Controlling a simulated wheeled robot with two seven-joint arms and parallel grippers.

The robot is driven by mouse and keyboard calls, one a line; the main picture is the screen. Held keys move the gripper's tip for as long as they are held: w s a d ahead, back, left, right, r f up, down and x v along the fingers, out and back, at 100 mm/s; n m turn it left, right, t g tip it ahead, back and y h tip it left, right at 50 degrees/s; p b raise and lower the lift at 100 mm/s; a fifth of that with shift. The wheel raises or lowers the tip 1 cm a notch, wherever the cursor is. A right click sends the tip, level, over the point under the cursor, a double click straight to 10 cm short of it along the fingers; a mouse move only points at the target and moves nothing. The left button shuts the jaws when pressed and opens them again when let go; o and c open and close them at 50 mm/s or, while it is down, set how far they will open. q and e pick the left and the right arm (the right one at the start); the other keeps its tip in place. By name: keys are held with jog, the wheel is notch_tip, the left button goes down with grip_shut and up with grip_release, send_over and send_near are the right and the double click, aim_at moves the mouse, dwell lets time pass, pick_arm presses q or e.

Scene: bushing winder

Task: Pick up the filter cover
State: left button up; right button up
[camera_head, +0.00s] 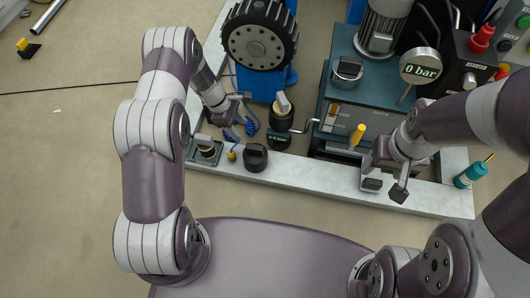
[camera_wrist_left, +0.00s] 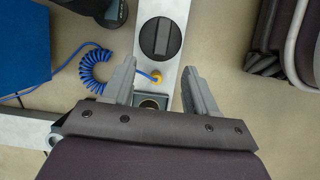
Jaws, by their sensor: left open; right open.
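A round black cap with a raised bar grip, which I take to be the filter cover (camera_head: 255,157), sits on the pale bench strip. In the left wrist view the black cap (camera_wrist_left: 160,38) lies just beyond the fingertips, untouched. My left gripper (camera_head: 236,113) is open and empty, above and behind the bench strip. In the left wrist view its two fingers (camera_wrist_left: 160,70) stand wide apart. A round metal port (camera_wrist_left: 152,103) shows between them, partly hidden by the gripper body. My right gripper (camera_head: 385,186) is open and empty over the right part of the strip.
A yellow fitting (camera_wrist_left: 155,76) with a blue coiled hose (camera_wrist_left: 95,68) is near the left fingers. A black-and-grey handled part (camera_head: 281,114) stands behind the cap. The green-grey machine (camera_head: 338,95) and gauge (camera_head: 420,67) crowd the right. A teal bottle (camera_head: 467,177) stands at the strip's right end.

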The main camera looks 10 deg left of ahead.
aim_at(254, 147)
pick_arm(q)
jog(key=b+x, duration=0.3)
jog(key=x, duration=0.1)
jog(key=b+x, duration=0.3)
jog(key=x, duration=0.1)
jog(key=b+x, duration=0.3)
jog(key=x, duration=0.2)
jog(key=shift+s+d+r, duration=0.1)
jog(key=shift+s, duration=0.15)
jog(key=shift+r, duration=0.25)
grip_shut()
